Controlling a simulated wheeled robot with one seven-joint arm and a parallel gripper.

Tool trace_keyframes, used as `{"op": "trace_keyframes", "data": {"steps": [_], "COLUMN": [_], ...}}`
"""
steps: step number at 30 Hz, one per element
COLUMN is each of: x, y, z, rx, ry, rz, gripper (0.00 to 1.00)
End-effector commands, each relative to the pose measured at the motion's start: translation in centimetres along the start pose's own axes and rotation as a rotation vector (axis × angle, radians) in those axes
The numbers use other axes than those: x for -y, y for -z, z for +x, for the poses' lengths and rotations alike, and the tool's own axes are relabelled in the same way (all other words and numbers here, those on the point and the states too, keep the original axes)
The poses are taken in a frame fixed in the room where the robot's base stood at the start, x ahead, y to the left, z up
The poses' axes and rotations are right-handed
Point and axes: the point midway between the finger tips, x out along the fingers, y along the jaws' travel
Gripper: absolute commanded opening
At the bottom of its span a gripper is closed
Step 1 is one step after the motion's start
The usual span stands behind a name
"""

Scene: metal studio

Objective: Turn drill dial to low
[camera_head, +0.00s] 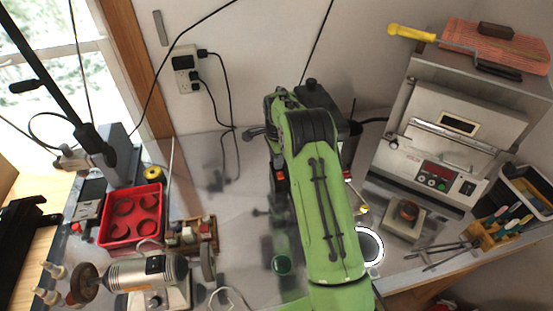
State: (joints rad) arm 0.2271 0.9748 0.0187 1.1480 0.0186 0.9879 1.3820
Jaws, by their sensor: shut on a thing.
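My green arm (322,190) reaches across the middle of the bench, away from the camera, and ends in a green and black wrist (280,105). The wrist and arm cover my gripper, so its fingers and anything between them cannot be seen. A black device (322,100) stands right behind the wrist, near the wall, and only part of it shows. It may be the drill, but I cannot tell for sure. No drill dial can be made out; the arm hides that area.
A red tray (132,217) and a silver bench motor (140,275) are at the left. A grey machine with a control panel (437,175) stands at the right, with a small block (402,214) in front. A wall outlet (185,68) has hanging cables. Bench left of the arm is partly clear.

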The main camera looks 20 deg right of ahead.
Motion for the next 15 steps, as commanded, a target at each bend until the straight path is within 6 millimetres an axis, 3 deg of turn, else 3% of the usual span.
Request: {"op": "trace_keyframes", "data": {"steps": [15], "x": [0.08], "y": [0.08], "z": [-0.14], "rx": [0.014], "ry": [0.004], "rz": [-0.489], "gripper": [0.0]}}
